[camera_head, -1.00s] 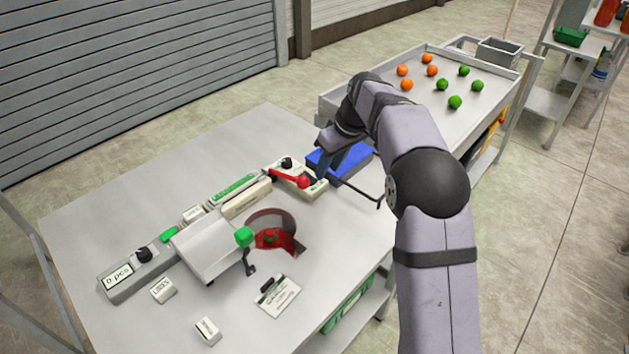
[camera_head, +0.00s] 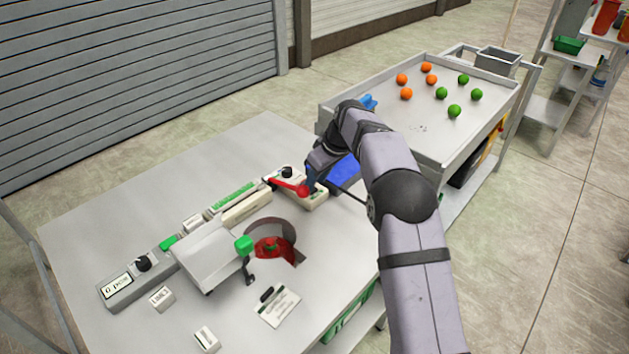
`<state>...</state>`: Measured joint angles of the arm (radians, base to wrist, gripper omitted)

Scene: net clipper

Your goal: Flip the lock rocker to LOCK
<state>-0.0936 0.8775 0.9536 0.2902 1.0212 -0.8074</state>
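A white plate (camera_head: 281,309) with small print and a black rocker-like piece (camera_head: 267,293) lies near the table's front edge. I cannot read its print, so I cannot tell whether this is the lock rocker or which way it is set. My gripper (camera_head: 309,187) is well behind and to the right of it, low at the right end of a white panel. That panel has a black knob (camera_head: 287,172) and a red lever (camera_head: 286,186). The gripper's fingertips are at the lever's right end and partly cover it. I cannot tell whether they touch or grip it.
A grey hood (camera_head: 212,254) with a green knob (camera_head: 243,244) stands beside a round opening holding a red part (camera_head: 270,247). A counter box (camera_head: 140,281) is at left. A blue tray (camera_head: 345,170) lies behind my wrist.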

